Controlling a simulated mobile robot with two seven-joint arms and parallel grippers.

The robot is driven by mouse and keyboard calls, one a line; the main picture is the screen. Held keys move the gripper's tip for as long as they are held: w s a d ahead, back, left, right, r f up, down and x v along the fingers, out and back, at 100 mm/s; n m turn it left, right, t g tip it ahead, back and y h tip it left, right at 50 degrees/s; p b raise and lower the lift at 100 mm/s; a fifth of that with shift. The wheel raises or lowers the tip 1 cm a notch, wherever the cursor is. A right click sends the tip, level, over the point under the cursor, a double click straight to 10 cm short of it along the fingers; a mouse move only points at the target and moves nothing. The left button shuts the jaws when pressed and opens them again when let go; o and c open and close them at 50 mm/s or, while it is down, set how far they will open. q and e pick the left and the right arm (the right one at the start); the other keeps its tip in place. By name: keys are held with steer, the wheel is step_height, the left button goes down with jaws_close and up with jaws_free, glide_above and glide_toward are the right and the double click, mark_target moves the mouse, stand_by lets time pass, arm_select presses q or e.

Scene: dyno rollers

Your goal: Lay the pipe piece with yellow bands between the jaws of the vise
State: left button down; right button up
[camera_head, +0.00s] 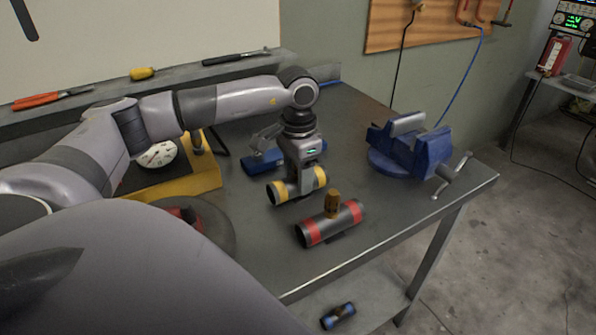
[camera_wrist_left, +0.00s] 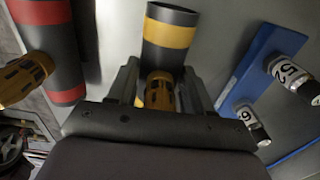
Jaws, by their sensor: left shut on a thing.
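The pipe piece with yellow bands (camera_head: 298,190) is grey, with a yellow band near each end, and lies level. My left gripper (camera_head: 302,178) points down over its middle, shut on it; it hides the pipe's middle. In the left wrist view one banded end of the pipe (camera_wrist_left: 170,32) shows, with a brass fitting (camera_wrist_left: 159,90) between my fingers. I cannot tell whether the pipe touches the bench. The blue vise (camera_head: 432,154) stands toward the bench's right end, its jaws apart with an empty gap. My right gripper is not in view.
A red-banded pipe with a brass fitting (camera_head: 314,231) lies just in front, close to my gripper. Behind it is a blue rack (camera_head: 254,163) with numbered pieces. A yellow box with a dial (camera_head: 200,182) stands left. Bare bench (camera_head: 350,160) lies between pipe and vise.

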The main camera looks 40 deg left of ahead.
arm_select(q)
steer(key=shift+f, duration=0.1)
steer(key=shift+c, duration=2.3)
jaws_free()
step_height(320, 180, up, 12)
steer(key=shift+r+b, duration=0.2)
steer(key=shift+b, duration=0.35)
